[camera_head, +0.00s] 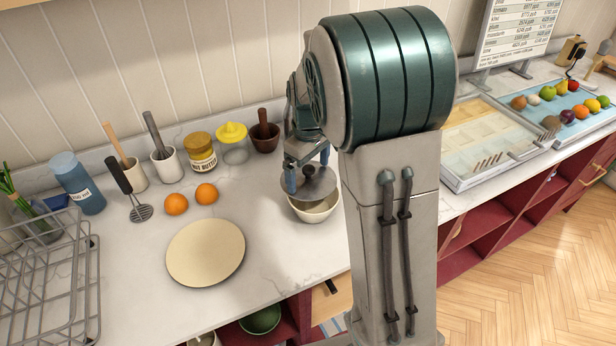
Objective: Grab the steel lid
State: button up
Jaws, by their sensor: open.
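The steel lid (313,190) is a round grey disc above a cream bowl (317,211) on the marble counter. It looks tilted, and I cannot tell whether it rests on the bowl's rim. My gripper (307,171) is right over the lid, with its blue-tipped fingers apart on either side of the lid's middle. Whether the fingers touch the lid or a knob is not clear. My arm hides what lies to the right of the bowl.
A cream round plate (206,252) and two oranges (176,204) lie to the left. A mortar (265,138), yellow juicer (232,140) and nut butter jar (201,153) stand behind. A wire rack (50,280) is at far left. Trays (480,140) sit at right.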

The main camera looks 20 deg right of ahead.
jog(key=shift+s+f, duration=0.15)
jog(key=c, duration=2.1)
jog(key=shift+c, duration=0.2)
